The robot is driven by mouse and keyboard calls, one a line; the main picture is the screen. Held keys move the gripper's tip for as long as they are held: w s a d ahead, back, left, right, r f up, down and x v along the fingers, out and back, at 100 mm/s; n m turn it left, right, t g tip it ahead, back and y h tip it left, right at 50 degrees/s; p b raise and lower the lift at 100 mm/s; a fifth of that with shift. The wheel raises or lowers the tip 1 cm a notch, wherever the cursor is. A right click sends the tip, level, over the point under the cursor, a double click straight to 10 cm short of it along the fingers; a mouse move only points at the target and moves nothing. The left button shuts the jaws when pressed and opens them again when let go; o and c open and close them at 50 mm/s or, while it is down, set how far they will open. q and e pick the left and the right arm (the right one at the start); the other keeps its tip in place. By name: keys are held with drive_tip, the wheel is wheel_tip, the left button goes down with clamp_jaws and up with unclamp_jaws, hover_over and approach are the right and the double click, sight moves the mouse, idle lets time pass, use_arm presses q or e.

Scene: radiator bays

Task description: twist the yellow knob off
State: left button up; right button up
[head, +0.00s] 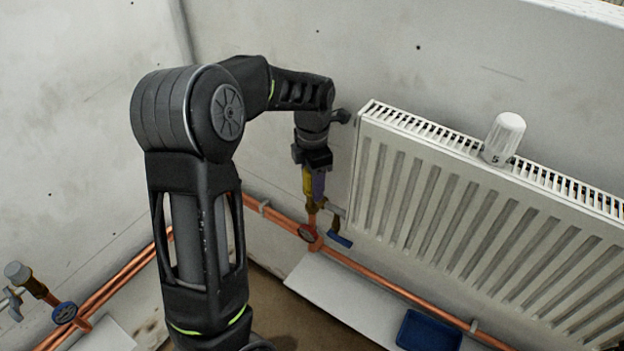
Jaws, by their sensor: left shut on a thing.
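The yellow knob (307,182) shows as a narrow yellow piece at the top of the brass valve, just left of the radiator. My left gripper (314,178) reaches down on it from above and is shut on it. A purplish-grey piece shows right beside the yellow; I cannot tell whether it is a finger. The gripper hides most of the knob. The brass valve body (312,205) stands on a copper pipe below. My right gripper is not in view.
A white radiator (450,210) is close on the right, with a white numbered knob (503,138) on top. A blue-handled valve (340,240) sits just below right of my gripper. Copper pipes (375,275) run along the wall. A blue tray (428,332) lies on a white ledge (325,297).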

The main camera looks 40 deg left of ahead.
use_arm(q)
drive_tip(key=shift+a+n, duration=0.3)
